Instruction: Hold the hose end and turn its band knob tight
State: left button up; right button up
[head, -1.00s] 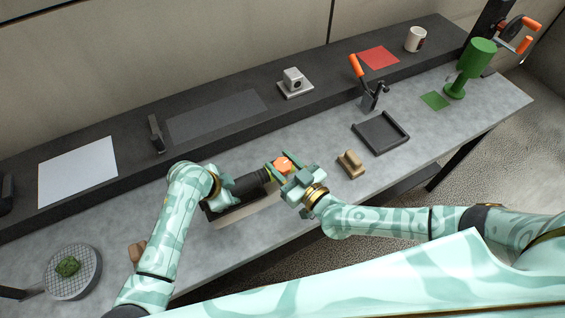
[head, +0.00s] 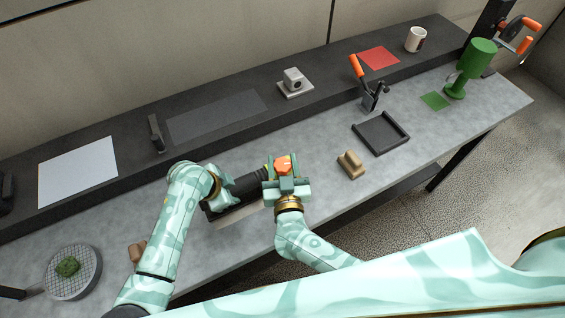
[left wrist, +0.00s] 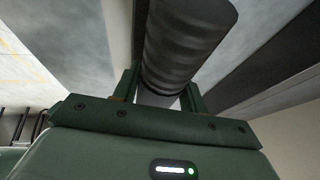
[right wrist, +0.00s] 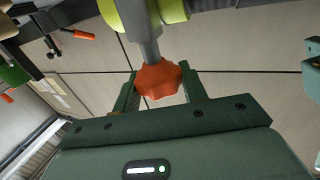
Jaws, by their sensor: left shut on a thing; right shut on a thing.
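The hose end (head: 249,183) is a thick black ribbed tube over the bench. My left gripper (head: 222,190) is shut around it. The left wrist view shows the ribbed hose (left wrist: 185,45) between the two fingers of the left gripper (left wrist: 160,95). The orange lobed band knob (head: 283,166) is at the hose's right end. My right gripper (head: 284,178) is shut on it. In the right wrist view the knob (right wrist: 160,80) sits between the fingers of the right gripper (right wrist: 161,88), on a grey stem below a yellow-green band (right wrist: 172,10).
A wooden block (head: 351,164) and a black tray (head: 381,134) lie right of the right gripper. A round mesh dish (head: 73,272) stands at the left. A raised dark shelf (head: 215,115) runs along the back. Bare grey bench (head: 430,130) lies right of the tray.

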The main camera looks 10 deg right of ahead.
jog(key=shift+m+h, duration=0.5)
jog(key=shift+h, duration=0.3)
jog(key=o, duration=1)
jog(key=shift+c, duration=0.2)
jog(key=shift+s, duration=0.1)
jog(key=v, duration=1.2)
jog(key=shift+r, duration=0.1)
